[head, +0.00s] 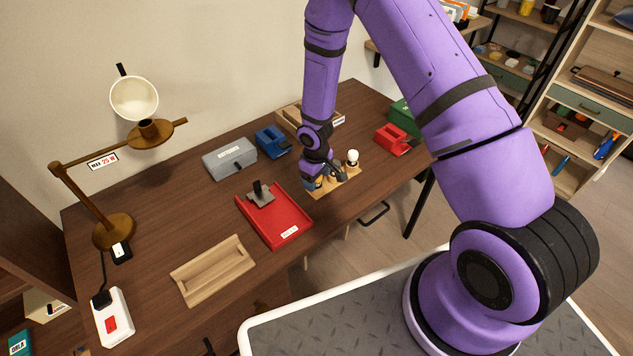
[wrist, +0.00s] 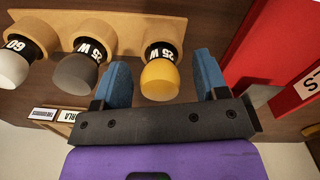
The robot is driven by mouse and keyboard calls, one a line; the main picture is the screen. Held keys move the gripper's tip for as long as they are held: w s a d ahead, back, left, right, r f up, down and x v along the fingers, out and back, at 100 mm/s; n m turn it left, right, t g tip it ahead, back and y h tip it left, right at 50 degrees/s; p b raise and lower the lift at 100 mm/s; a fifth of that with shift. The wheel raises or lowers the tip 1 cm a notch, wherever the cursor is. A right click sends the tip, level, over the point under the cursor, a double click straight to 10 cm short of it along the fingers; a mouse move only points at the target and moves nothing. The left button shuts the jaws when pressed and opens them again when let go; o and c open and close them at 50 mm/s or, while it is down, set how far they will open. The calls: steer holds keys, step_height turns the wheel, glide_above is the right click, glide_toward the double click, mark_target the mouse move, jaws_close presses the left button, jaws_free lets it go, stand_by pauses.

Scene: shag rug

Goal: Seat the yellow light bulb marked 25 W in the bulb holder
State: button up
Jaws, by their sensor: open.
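The yellow bulb (wrist: 160,80) marked 25 W sits in the end hole of a wooden rack (wrist: 130,30). My gripper (wrist: 161,75) is open, with one blue finger on each side of the yellow bulb; I cannot tell whether either touches it. A grey bulb (wrist: 76,72) marked 25 W and a white bulb (wrist: 12,68) marked 60 sit beside it in the rack. In the head view my gripper hides part of the rack (head: 350,177). The desk lamp (head: 85,205) stands at the left, with what looks like the bulb holder (head: 150,129) on its arm.
A pale shade (head: 134,98) is above the lamp arm, near a MAX 25 W label (head: 103,162). A red tray (head: 280,223), a grey box (head: 229,157), a wooden tray (head: 212,270) and a power strip (head: 113,318) lie on the desk.

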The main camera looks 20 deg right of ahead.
steer(key=shift+c, duration=0.2)
steer(key=c, duration=1)
steer(key=shift+r, duration=0.15)
steer(key=shift+r, duration=0.5)
steer(key=shift+s+a+r, duration=0.1)
steer(key=shift+s+r, duration=0.15)
steer(key=shift+r, duration=0.35)
steer(key=shift+s+r, duration=0.25)
steer(key=shift+r, duration=0.35)
steer(key=s, duration=0.5)
steer(key=s+a+r, duration=0.1)
steer(key=s, duration=0.9)
steer(key=shift+a+r, duration=0.2)
steer(key=shift+a, duration=0.05)
